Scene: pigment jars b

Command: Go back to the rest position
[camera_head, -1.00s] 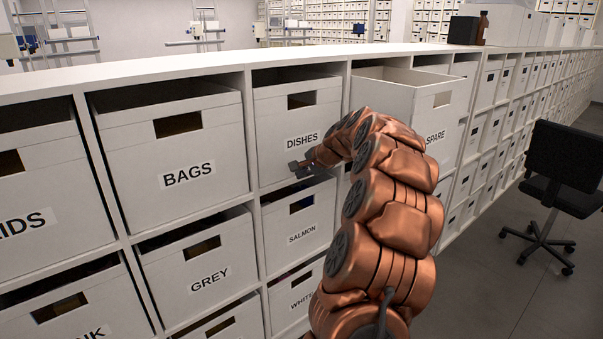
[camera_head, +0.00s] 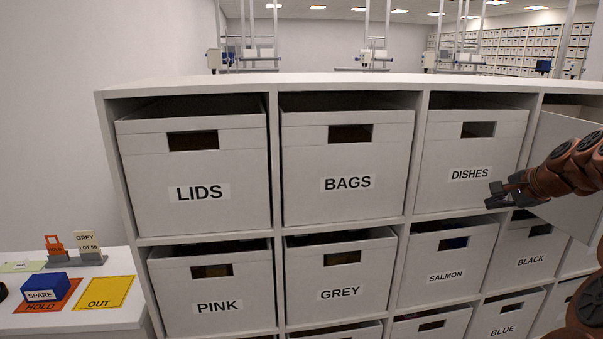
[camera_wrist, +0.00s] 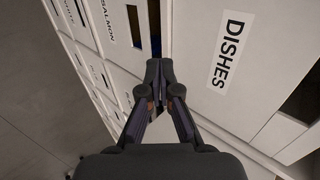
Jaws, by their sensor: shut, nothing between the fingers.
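My gripper (camera_head: 505,194) is at the right of the head view, in front of the lower right part of the DISHES box (camera_head: 471,160). In the wrist view my gripper (camera_wrist: 159,68) has its fingertips together with nothing between them. The DISHES box (camera_wrist: 245,55) fills the right of that view, and the SALMON box (camera_wrist: 104,12) shows at upper left. I cannot tell whether the fingertips touch the box fronts.
The white shelf (camera_head: 273,165) holds labelled boxes, among them LIDS (camera_head: 199,165), BAGS (camera_head: 347,158) and GREY (camera_head: 340,275). A pulled-out box (camera_head: 560,140) stands behind my arm. A white table (camera_head: 120,317) at left carries a blue SPARE box (camera_head: 45,287) and an OUT mat (camera_head: 104,293).

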